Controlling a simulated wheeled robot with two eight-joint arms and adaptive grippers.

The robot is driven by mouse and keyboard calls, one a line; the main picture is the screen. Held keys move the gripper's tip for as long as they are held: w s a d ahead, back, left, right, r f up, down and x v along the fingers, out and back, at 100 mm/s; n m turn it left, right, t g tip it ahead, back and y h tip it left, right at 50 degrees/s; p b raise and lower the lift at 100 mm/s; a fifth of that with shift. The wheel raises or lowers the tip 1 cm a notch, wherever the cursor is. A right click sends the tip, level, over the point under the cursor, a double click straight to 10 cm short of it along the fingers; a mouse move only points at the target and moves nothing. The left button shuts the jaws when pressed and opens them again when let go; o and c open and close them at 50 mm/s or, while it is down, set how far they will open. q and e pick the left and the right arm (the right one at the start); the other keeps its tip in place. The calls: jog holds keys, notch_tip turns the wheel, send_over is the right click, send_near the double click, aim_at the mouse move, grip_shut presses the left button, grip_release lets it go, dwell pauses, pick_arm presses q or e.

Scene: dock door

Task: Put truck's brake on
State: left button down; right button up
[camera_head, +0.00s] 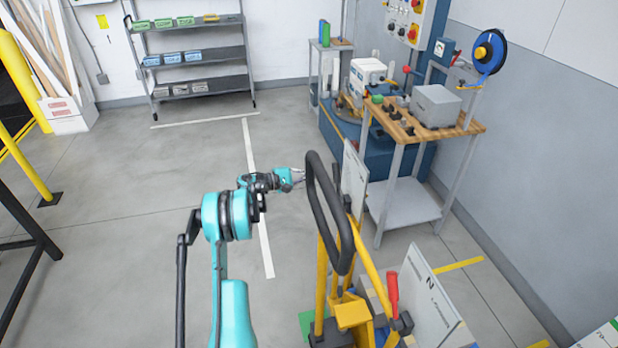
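The truck (352,316) is a yellow hand truck standing low at the centre right, partly cut off by the bottom edge. Its black loop handle (330,215) rises upright toward me. A red-handled lever (392,292) stands upright on the truck's right side; I cannot tell for sure that it is the brake. My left gripper (297,176) is at the end of the teal arm, just left of the handle's upper part. It looks close to the handle, but contact and finger opening are too small to tell. My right gripper is out of view.
A wood-topped workbench (425,122) with a grey box stands right of the handle. White panels (430,300) stand beside the truck. A shelf rack (190,62) is at the back. Yellow posts (25,165) and a dark frame (25,230) stand left. Floor left of my arm is clear.

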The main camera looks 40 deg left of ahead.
aim_at(337, 182)
pick_arm(q)
jog(key=d, duration=0.1)
jog(key=w+d+r+b, duration=0.1)
jog(key=d, duration=0.1)
jog(key=d+b, duration=0.1)
jog(key=shift+w+d+r, duration=0.2)
jog(key=shift+w, duration=0.1)
jog(key=shift+s+d+r, duration=0.1)
jog(key=shift+s+d, duration=0.05)
